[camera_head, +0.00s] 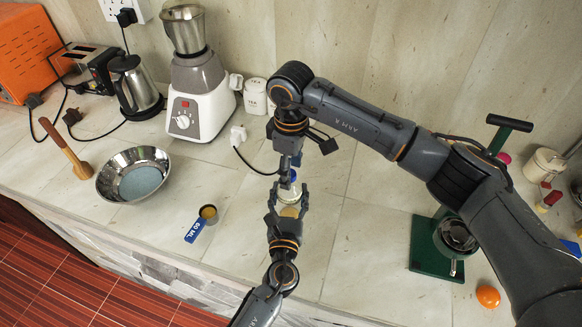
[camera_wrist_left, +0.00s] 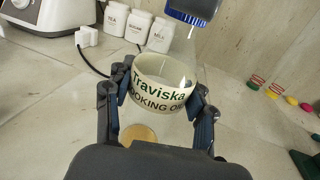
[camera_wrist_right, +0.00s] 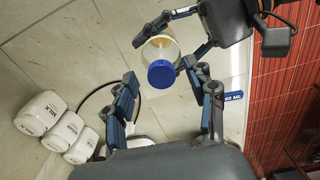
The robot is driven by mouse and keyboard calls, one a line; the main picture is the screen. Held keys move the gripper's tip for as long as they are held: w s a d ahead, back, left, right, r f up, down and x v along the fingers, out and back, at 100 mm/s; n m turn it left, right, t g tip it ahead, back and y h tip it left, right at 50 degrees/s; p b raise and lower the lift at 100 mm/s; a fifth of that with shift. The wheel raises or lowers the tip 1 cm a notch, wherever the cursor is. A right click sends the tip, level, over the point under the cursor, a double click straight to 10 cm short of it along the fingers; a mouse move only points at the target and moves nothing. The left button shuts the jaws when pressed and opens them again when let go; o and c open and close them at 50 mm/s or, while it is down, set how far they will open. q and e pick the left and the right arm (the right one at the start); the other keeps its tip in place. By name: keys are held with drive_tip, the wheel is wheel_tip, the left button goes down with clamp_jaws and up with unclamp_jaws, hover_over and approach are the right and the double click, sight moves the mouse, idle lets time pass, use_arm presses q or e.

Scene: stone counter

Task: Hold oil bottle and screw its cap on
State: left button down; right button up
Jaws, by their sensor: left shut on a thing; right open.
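The oil bottle (camera_wrist_left: 160,93) is clear, with a cream "Traviska cooking oil" label. My left gripper (camera_head: 289,194) is shut around its labelled body and holds it over the counter. The blue cap (camera_wrist_right: 161,73) sits at the top of the bottle; I cannot tell how tightly it is seated. The cap also shows at the top edge of the left wrist view (camera_wrist_left: 194,8). My right gripper (camera_wrist_right: 165,92) is open, its fingers spread close to the cap on either side, with nothing clearly between them. In the head view the right gripper (camera_head: 286,176) partly hides the bottle top.
A steel bowl (camera_head: 117,183), a small cup (camera_head: 208,213) with a blue "60 ML" tag and a blender (camera_head: 197,105) stand to the left. White canisters (camera_head: 256,96) stand behind. A green press (camera_head: 432,259) and an orange ball (camera_head: 488,296) are at right.

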drive_tip(key=shift+r, duration=2.3)
drive_tip(key=shift+c, duration=0.3)
